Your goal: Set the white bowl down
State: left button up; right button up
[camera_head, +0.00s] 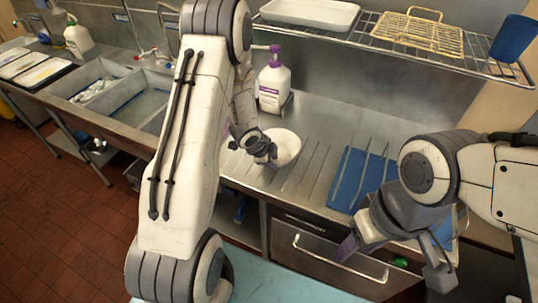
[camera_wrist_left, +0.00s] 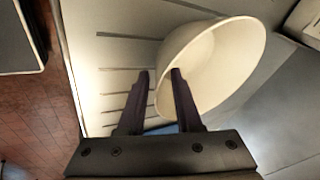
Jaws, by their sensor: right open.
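The white bowl (camera_head: 287,146) is at the ribbed steel drainboard, left of the blue mat, partly hidden by my left gripper. In the left wrist view the bowl (camera_wrist_left: 215,62) is in front of the fingers. My left gripper (camera_head: 264,158) has its fingers close together with the bowl's wall between them, one inside the bowl and one outside; the fingers also show in the left wrist view (camera_wrist_left: 160,85). I cannot tell whether the bowl's base touches the drainboard. My right gripper (camera_head: 393,262) is open and empty in front of the counter.
A white bottle with a purple pump (camera_head: 273,82) stands behind the bowl. The blue mat (camera_head: 357,180) lies to its right. A wire shelf (camera_head: 372,35) with a white tray (camera_head: 309,12) and a yellow rack (camera_head: 418,37) hangs above. Sinks (camera_head: 140,105) are at left.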

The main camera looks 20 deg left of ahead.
pick_arm(q)
jog(key=s+d+r+n+y+p, duration=0.1)
jog(key=s+r, duration=0.2)
jog(key=r, duration=0.5)
jog(key=s+d+r+n+y+p, duration=0.1)
jog(key=s+d+r+p, duration=0.15)
jog(key=r, duration=0.55)
jog(key=s+d+r+n+g, duration=0.1)
jog(key=s+d+r+n, duration=0.1)
jog(key=s, duration=0.6)
jog(key=s+d+r+n+g, duration=0.1)
jog(key=s+d+r+g, duration=0.1)
jog(key=s+d+r, duration=0.2)
jog(key=s+d+r+n+g+h+b, duration=0.1)
jog(key=s+d+r+n+g, duration=0.1)
jog(key=s+d, duration=0.5)
jog(key=s+r, duration=0.1)
jog(key=s, duration=0.4)
jog(key=shift+s+d+n, duration=0.15)
jog(key=shift+d+n, duration=0.15)
jog(key=shift+d, duration=0.1)
notch_tip(320, 180, down, 6)
jog(key=b, duration=0.6)
jog(key=shift+f, duration=0.1)
